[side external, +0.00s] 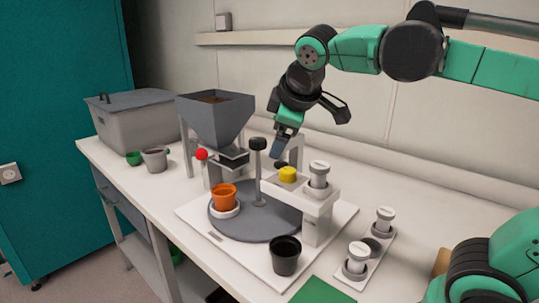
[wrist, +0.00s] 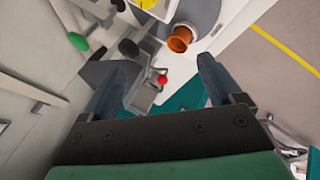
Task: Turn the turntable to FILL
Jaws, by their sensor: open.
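The turntable is a dark grey disc (side external: 258,224) on a white base. A post with a black knob (side external: 258,144) rises from it. An orange pot (side external: 223,193) sits in a white ring at the disc's left edge, near the grey hopper (side external: 215,112). The orange pot also shows in the wrist view (wrist: 180,40). My gripper (side external: 279,152) points down, to the right of the black knob and above the yellow piece (side external: 288,174). In the wrist view its two fingers (wrist: 160,82) are apart with nothing held between them. No FILL mark is readable.
A red knob (side external: 201,154) is beside the hopper. A white bracket (side external: 315,199) stands over the disc's right side. A black pot (side external: 285,254) and a holder with white-topped tools (side external: 377,246) are at the front right. A grey bin (side external: 138,122) stands back left.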

